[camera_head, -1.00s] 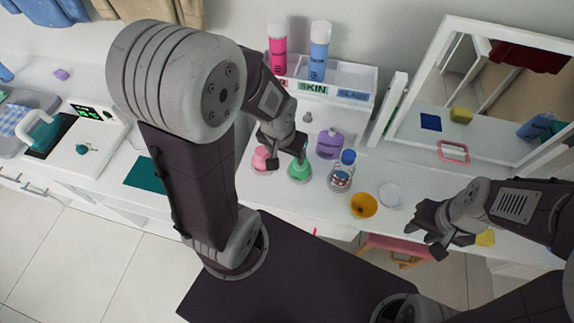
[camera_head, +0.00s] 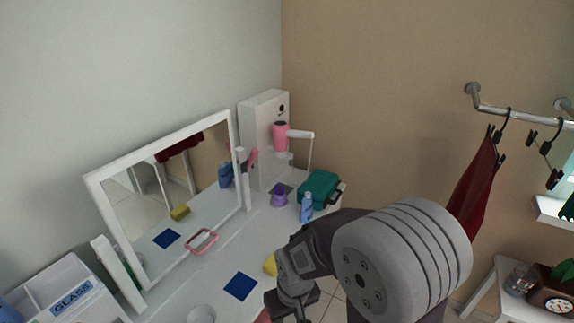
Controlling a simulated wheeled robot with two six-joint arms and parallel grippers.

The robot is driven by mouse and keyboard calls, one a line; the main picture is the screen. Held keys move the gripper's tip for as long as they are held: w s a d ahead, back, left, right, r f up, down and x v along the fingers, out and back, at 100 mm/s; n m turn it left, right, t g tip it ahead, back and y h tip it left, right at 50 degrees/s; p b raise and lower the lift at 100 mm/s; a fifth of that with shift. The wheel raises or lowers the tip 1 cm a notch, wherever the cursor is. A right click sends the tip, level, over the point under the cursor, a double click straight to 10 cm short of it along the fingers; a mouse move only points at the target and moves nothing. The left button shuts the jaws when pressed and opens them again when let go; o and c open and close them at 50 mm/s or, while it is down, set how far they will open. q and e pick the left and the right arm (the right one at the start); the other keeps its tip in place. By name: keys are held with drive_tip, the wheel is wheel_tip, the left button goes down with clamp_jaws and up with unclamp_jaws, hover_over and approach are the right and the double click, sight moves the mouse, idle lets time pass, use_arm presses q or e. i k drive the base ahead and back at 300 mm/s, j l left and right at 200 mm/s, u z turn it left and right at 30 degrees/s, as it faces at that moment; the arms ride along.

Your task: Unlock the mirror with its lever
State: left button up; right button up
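The white-framed mirror (camera_head: 165,185) stands tilted on the white tabletop, left of centre. A white post stands at each side of it: the right post (camera_head: 244,185) and the left post (camera_head: 118,275). A small pale part (camera_head: 241,154) sits at the top of the right post; I cannot tell whether it is the lever. My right gripper (camera_head: 287,306) is low in the picture, in front of and right of the mirror, apart from it. Its fingers are dark and partly cut off, so their opening is unclear. My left gripper is out of view.
A pink hair dryer (camera_head: 281,137) hangs by a white cabinet (camera_head: 262,120). A purple item (camera_head: 279,196), blue bottle (camera_head: 306,208) and green case (camera_head: 320,188) stand to the mirror's right. A blue square (camera_head: 240,286) lies in front. A red garment (camera_head: 476,185) hangs at right.

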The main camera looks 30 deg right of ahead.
sight(253, 155)
drive_tip(key=z, duration=0.65)
drive_tip(key=i+l+u, duration=0.2)
drive_tip(key=k+j, duration=0.05)
